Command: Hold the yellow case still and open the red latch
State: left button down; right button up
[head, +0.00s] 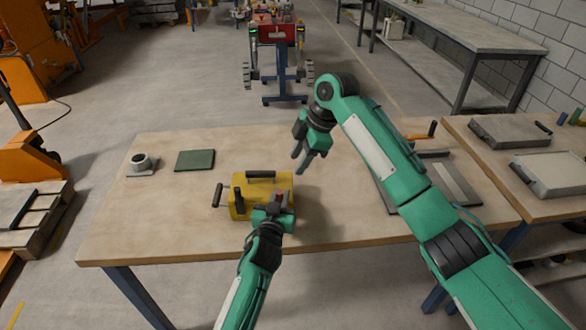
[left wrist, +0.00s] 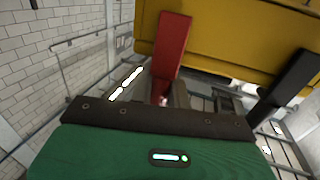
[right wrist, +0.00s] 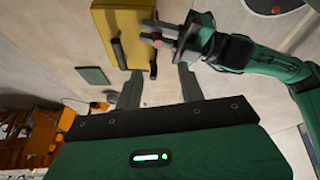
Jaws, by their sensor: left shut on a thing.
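The yellow case (head: 240,209) stands on the wooden table, with a black handle (head: 260,174) on top and another black handle (head: 217,195) at its left side. My left gripper (head: 279,205) is at the case's near right side, shut on the red latch (left wrist: 171,48). The latch's lower end is between its fingers. The yellow case also fills the top of the left wrist view (left wrist: 230,35). My right gripper (head: 308,160) is open and empty, above the table behind and to the right of the case. The case shows in the right wrist view (right wrist: 133,22), beyond its fingers.
A grey tray (head: 450,180) is at the right, partly behind my right arm. The front left of the table is clear.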

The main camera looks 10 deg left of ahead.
jog(key=shift+d+r, duration=0.1)
jog(key=shift+r, duration=0.2)
jog(key=n+h, duration=0.4)
jog(key=n, duration=0.5)
send_near(280, 189)
jog(key=shift+t, duration=0.3)
notch_tip(280, 189, down, 9)
jog(key=shift+s+r, duration=0.1)
grip_shut()
